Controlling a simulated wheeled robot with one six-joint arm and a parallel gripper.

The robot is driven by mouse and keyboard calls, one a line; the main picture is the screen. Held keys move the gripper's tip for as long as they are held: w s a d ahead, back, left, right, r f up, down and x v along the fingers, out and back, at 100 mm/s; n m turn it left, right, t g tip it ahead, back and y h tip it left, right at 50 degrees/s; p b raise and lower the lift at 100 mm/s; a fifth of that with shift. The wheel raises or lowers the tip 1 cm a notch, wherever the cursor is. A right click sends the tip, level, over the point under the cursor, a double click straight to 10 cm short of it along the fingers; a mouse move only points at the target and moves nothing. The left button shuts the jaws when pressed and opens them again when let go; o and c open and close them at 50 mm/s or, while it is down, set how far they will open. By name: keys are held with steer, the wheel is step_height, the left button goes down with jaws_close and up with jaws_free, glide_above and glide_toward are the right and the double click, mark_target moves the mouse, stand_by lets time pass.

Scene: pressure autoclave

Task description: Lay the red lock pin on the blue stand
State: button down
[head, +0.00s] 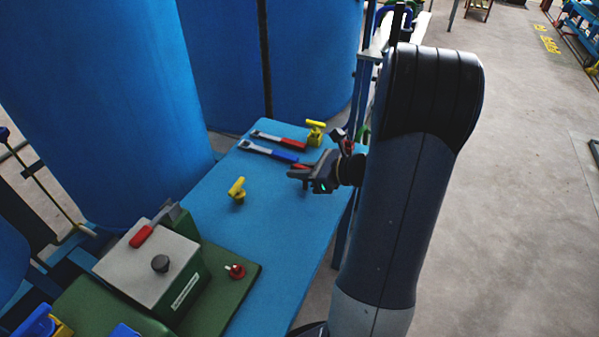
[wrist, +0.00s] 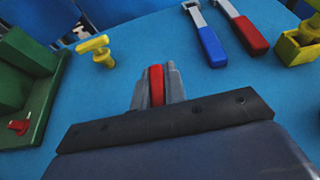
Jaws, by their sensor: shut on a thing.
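My gripper (head: 299,175) is over the right side of the blue stand (head: 270,235), near its right edge. In the wrist view my gripper (wrist: 157,82) is shut on a narrow red piece (wrist: 156,88), which I take to be the red lock pin. Only its upper face shows between the grey fingers; the rest is hidden. In the head view a little red (head: 301,166) shows at the fingers. I cannot tell whether the pin touches the blue surface (wrist: 120,95).
A yellow valve handle (head: 237,189) stands left of my gripper. Behind lie a blue-handled tool (head: 283,155), a red-handled tool (head: 292,144) and a yellow block (head: 315,135). The green base (head: 245,262) carries a red knob (head: 235,271). The stand's middle is clear.

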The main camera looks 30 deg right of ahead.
steer(key=c, duration=1.9)
jaws_free()
steer(key=shift+f, duration=0.1)
steer(key=o, duration=0.4)
steer(key=shift+o, duration=0.2)
steer(key=shift+r, duration=0.3)
steer(key=p+v, duration=0.2)
steer(key=v, duration=1)
steer(key=shift+f, duration=0.2)
